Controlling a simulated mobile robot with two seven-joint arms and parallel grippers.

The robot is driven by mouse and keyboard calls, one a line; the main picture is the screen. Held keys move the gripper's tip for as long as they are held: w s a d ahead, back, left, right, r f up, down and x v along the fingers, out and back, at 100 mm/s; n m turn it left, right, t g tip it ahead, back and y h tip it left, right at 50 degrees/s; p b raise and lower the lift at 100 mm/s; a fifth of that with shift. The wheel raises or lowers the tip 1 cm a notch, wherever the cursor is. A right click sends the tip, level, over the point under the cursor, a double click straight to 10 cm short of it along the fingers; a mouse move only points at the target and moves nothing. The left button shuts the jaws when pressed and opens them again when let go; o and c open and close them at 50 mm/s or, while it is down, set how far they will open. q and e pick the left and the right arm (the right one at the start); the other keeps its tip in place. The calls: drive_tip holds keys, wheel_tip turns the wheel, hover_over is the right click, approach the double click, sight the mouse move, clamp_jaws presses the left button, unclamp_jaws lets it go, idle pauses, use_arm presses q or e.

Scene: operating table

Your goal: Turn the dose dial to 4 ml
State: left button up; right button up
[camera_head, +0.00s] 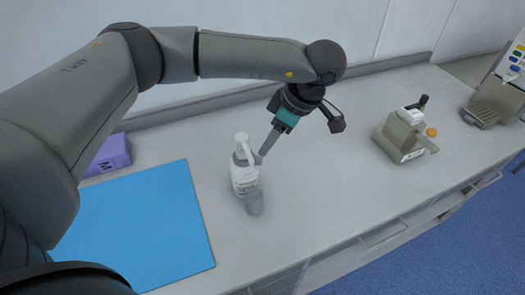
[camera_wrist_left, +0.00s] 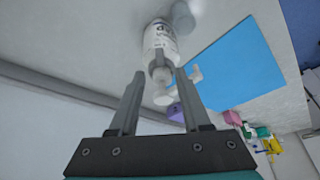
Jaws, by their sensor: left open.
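A white dispenser bottle (camera_head: 245,180) with a printed label stands upright on the grey counter, and its pump top (camera_head: 242,142) has a side spout. The bottle also shows in the left wrist view (camera_wrist_left: 160,40). My left gripper (camera_head: 263,151) is at the upper part of the bottle, reaching in from the right and above. In the left wrist view its two fingers (camera_wrist_left: 160,74) are apart, with the bottle's neck and white top (camera_wrist_left: 162,96) between them. I cannot tell whether they touch it. The dose dial and its reading are too small to make out. My right gripper is not in view.
A blue mat (camera_head: 150,225) lies left of the bottle, with a purple box (camera_head: 108,156) behind it. A grey device (camera_head: 403,137) with an orange knob stands to the right, another machine (camera_head: 495,98) farther right. The counter between bottle and device is clear.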

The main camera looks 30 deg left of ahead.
use_arm(q)
drive_tip(key=v, duration=0.8)
drive_tip(key=shift+d+r+b, duration=0.15)
drive_tip(key=shift+r+b, duration=0.2)
drive_tip(key=shift+b, duration=0.05)
